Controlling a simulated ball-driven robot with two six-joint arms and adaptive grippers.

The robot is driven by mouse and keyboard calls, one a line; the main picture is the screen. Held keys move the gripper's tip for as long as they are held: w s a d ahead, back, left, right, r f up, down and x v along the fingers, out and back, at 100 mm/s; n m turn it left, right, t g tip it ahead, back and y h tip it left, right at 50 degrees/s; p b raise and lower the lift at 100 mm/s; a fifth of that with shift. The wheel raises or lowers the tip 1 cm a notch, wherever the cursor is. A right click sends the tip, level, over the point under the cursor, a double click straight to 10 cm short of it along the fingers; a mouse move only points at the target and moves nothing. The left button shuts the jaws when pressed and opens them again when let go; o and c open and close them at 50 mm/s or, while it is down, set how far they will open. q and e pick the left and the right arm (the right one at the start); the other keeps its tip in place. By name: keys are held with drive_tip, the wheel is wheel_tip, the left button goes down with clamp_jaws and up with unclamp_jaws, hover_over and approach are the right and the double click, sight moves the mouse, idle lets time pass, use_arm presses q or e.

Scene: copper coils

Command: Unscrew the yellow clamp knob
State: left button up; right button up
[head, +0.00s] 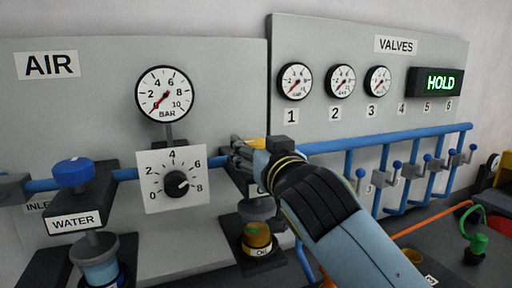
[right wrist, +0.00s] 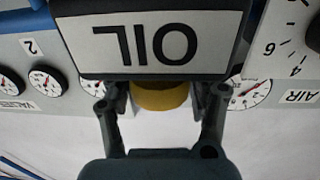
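The yellow clamp knob (head: 257,143) sits on top of the oil unit, mostly hidden behind my right gripper (head: 244,152) in the head view. In the right wrist view, which is upside down, the yellow knob (right wrist: 160,97) shows between the two fingers of my right gripper (right wrist: 160,100), partly covered by the OIL label block (right wrist: 160,42). The fingers stand apart, one on each side of the knob, and a narrow gap seems to show on both sides. The fingertips are partly hidden, so contact cannot be seen. My left gripper is out of view.
A blue knob (head: 74,172) tops the WATER unit at the left. A black dial (head: 176,183) on a white plate is between the units. A blue pipe (head: 390,137) runs behind, with several blue-handled valves at right. An amber oil bowl (head: 257,237) hangs below my gripper.

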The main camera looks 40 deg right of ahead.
drive_tip(key=c, duration=0.7)
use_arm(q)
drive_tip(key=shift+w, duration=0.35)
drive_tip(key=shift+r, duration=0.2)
